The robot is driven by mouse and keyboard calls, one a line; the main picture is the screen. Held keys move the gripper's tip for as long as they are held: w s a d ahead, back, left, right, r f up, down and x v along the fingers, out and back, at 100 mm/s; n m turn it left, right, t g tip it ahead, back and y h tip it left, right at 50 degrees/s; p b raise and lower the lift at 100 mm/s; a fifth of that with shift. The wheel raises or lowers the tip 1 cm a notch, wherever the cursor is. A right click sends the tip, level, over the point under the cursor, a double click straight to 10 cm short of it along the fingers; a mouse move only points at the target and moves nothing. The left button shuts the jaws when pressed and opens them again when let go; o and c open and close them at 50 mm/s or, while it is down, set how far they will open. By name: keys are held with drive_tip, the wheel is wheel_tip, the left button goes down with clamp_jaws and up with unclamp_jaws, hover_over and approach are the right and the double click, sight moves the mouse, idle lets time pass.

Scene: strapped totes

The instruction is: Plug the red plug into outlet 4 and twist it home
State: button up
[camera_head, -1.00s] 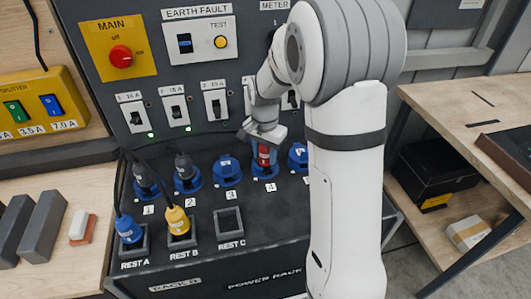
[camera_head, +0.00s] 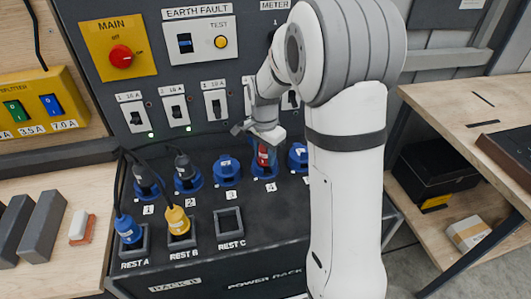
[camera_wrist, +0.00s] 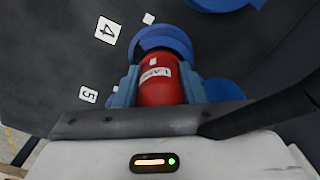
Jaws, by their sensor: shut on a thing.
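The red plug (camera_wrist: 158,82) is held between the two fingers of my gripper (camera_wrist: 160,92) and carries a white label. Its front end meets the blue ring of outlet 4 (camera_wrist: 163,40), beside the number 4 tag. In the head view the red plug (camera_head: 263,156) stands at outlet 4 (camera_head: 263,171), under my gripper (camera_head: 264,148). I cannot tell how deep it sits or how far it is turned. A dark cable runs off at the right of the wrist view.
Outlets 1 (camera_head: 146,188) and 2 (camera_head: 187,180) hold dark plugs. Outlet 3 (camera_head: 227,172) is capped or empty. A blue plug (camera_head: 127,229) stands in REST A and a yellow plug (camera_head: 177,220) in REST B. REST C (camera_head: 229,221) is empty. Breaker switches (camera_head: 175,111) line the panel above.

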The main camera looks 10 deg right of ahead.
drive_tip(key=o, duration=1.1)
drive_tip(key=shift+o, duration=0.2)
drive_tip(key=shift+r, duration=0.1)
wheel_tip(320, 180, up, 8)
drive_tip(key=shift+f+b, duration=0.2)
drive_tip(key=shift+b, duration=0.1)
drive_tip(key=s+r+n+t, duration=0.2)
drive_tip(key=s+n, duration=0.9)
drive_tip(key=s, duration=1.1)
drive_tip(key=shift+s+d+r+t, duration=0.3)
drive_tip(key=shift+d+r+t, duration=0.1)
drive_tip(key=shift+t, duration=0.1)
